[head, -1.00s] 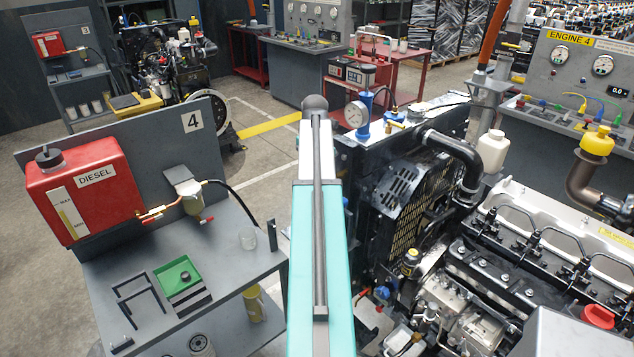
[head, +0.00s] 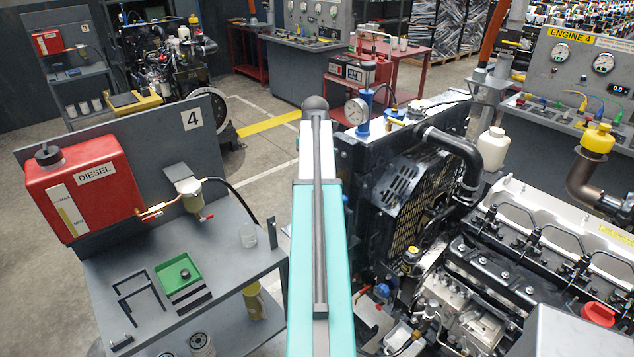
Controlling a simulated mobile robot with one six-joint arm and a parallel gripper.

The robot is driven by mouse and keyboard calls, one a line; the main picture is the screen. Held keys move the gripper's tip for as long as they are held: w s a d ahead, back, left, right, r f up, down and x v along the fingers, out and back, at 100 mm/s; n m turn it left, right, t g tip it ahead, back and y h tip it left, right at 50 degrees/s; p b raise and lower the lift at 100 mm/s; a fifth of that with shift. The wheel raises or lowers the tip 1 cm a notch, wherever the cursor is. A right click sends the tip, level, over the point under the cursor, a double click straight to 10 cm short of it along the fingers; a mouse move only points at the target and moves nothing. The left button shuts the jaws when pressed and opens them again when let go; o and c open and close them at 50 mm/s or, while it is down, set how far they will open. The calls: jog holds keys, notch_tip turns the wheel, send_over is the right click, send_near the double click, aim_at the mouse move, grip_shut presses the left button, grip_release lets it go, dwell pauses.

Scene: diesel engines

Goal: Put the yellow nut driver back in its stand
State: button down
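My arm rises through the middle of the head view, and my gripper is not in view. I cannot make out the yellow nut driver anywhere.
A gauge (head: 357,111) stands behind. Open floor lies beyond the bench.

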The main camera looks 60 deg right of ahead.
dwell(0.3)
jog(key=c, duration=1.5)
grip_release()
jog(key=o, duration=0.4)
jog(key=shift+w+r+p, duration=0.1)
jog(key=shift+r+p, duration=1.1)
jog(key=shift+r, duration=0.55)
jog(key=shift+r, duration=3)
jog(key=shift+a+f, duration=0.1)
